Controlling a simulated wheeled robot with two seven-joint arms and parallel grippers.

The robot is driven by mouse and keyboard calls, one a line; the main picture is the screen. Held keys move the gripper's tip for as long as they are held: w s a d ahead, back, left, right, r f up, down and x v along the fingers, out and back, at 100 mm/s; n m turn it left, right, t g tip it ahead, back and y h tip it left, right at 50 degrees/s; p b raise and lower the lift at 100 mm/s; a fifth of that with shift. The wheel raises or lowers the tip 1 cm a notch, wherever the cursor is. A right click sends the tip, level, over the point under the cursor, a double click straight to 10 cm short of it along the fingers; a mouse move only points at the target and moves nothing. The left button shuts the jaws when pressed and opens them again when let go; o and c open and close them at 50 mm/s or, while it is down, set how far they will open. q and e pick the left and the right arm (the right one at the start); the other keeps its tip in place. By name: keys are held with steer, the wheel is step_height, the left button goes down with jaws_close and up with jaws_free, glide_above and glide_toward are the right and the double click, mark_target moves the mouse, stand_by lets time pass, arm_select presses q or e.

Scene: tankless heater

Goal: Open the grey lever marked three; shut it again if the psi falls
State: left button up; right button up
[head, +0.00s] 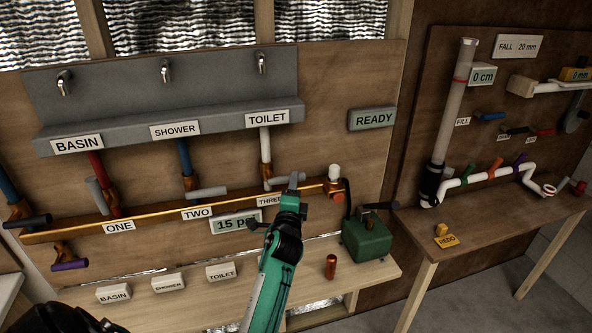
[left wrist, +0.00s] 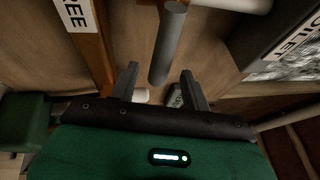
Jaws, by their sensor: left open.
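The grey lever marked three (head: 277,182) sticks out below the TOILET pipe, above the THREE label (head: 270,201). My left gripper (head: 296,190) is at this lever and partly covers it. In the left wrist view the open gripper (left wrist: 160,80) has the grey lever (left wrist: 168,45) between the lines of its two fingers, with no clear contact; I cannot tell how deep it sits. The THREE label shows there in part (left wrist: 77,12). The pressure display (head: 233,222) reads 15, its right end hidden by my arm.
Grey levers one (head: 96,193) and two (head: 207,192) sit left along the copper pipe (head: 150,212). A READY sign (head: 371,118) hangs above. A second bench (head: 490,235) is at right.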

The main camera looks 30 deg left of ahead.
arm_select(q)
steer(key=p+x, duration=0.1)
steer(key=x, duration=0.4)
steer(key=shift+w+a+r, duration=0.1)
steer(key=shift+w+a, duration=0.1)
steer(key=shift+w, duration=0.1)
steer(key=shift+c, duration=0.2)
jaws_close()
